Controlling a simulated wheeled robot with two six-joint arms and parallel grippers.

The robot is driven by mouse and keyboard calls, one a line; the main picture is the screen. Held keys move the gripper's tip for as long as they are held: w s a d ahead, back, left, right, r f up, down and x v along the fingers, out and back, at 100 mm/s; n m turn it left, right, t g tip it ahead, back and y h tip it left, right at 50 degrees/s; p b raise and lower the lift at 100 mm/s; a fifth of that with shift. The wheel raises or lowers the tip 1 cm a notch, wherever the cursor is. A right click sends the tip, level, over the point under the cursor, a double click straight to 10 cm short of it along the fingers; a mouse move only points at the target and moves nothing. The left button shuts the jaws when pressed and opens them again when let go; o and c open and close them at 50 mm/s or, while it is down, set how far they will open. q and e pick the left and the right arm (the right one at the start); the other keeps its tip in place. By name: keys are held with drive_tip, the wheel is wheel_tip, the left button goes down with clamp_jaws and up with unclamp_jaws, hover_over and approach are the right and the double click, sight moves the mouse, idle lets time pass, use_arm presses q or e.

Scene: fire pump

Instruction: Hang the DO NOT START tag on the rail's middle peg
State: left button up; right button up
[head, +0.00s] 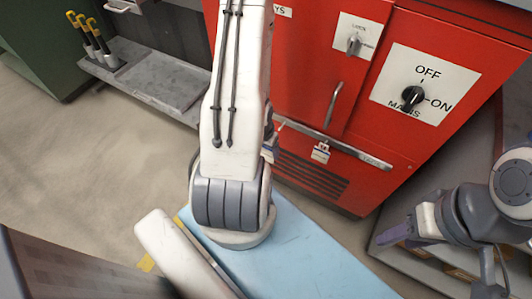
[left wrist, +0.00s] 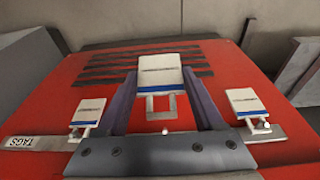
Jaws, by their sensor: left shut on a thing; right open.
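My left gripper (left wrist: 162,98) is shut on a white tag (left wrist: 160,72) with a blue stripe and an open loop at its rail end. In the left wrist view the loop is close to the small middle peg (left wrist: 165,131) of the grey rail (left wrist: 40,142); I cannot tell whether the peg is inside it. The tag's lettering is too small to read. In the head view my left arm hides most of that gripper and the rail's left part. My right gripper (head: 396,235) is open and empty at the lower right, away from the rail (head: 350,147).
Two similar tags hang on the rail's outer pegs, one to the left (left wrist: 88,112) and one to the right (left wrist: 246,103) of the held tag. The red cabinet (head: 300,60) carries a MAINS switch (head: 413,96). A light blue surface (head: 300,255) lies below.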

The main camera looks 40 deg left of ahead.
use_arm(q)
drive_tip(key=shift+w+a+f+b, duration=0.15)
drive_tip(key=shift+w+b, duration=0.15)
drive_tip(key=shift+b, duration=0.95)
drive_tip(key=w+a+p, duration=0.1)
drive_tip(key=w, duration=0.6)
drive_tip(key=shift+w+a+f, duration=0.2)
drive_tip(key=shift+a+f, duration=0.15)
drive_tip(key=shift+f, duration=0.05)
drive_tip(key=o, duration=1.5)
drive_tip(key=p+v, duration=0.7)
drive_tip(key=v, duration=0.3)
drive_tip(key=shift+d+r, duration=0.1)
drive_tip(key=shift+r, duration=0.1)
